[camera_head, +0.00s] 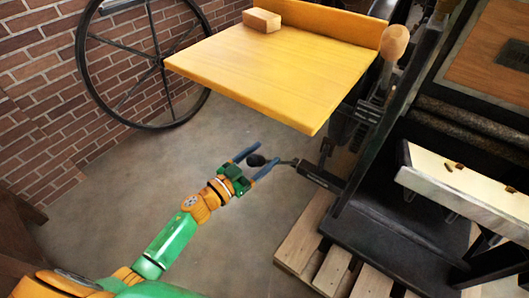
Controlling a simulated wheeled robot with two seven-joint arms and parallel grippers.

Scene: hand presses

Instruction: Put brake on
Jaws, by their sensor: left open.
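The brake looks to be the dark lever with a round black knob (256,160) that sticks out to the left from the black press frame (345,195). My left gripper (263,158) is open, with its two blue fingers on either side of the knob. I cannot tell whether the fingers touch the knob. The lever's rod runs right from the knob to a dark block on the press. My right gripper is not in view.
A yellow wooden board (270,75) with a small wooden block (262,20) stands above and beyond my gripper. A wooden pallet (325,250) lies under the press. A large spoked wheel (160,60) stands at the brick wall. The floor at left is clear.

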